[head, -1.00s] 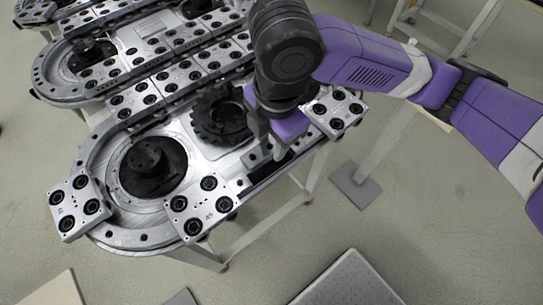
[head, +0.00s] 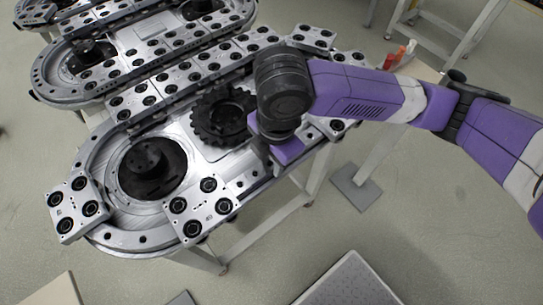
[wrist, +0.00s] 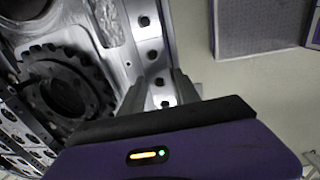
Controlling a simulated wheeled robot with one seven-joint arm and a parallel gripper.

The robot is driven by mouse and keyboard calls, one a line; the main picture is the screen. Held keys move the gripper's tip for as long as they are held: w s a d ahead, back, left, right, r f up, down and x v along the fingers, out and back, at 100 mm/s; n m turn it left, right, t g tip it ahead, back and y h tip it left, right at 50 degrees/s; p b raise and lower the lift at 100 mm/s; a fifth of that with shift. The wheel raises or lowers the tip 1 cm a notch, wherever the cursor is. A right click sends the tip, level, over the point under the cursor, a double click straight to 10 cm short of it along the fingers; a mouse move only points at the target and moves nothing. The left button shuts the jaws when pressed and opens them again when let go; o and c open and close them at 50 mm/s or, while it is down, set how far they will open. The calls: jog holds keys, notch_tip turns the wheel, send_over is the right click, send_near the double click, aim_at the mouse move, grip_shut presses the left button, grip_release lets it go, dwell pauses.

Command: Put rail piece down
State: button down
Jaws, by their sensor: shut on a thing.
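My gripper (head: 272,168) is over the straight right-hand edge of the oval ring track (head: 130,238). In the wrist view, the two grey fingers of my gripper (wrist: 160,92) are on either side of a silver rail piece (wrist: 160,88) with dark holes and are shut on it. The piece lines up with the silver track strip (wrist: 143,28) beyond it; I cannot tell whether it rests fully on the track. In the head view, my wrist hides most of the piece.
A black toothed wheel (head: 222,116) sits inside the track beside my gripper. Square carriages with black rollers stand on the track, one in front (head: 200,208) and one at left (head: 77,206). A grey box (head: 348,282) is on the floor below.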

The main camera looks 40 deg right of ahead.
jog(key=shift+f, duration=0.1)
jog(key=c, duration=0.9)
grip_release()
jog(key=shift+o, duration=0.2)
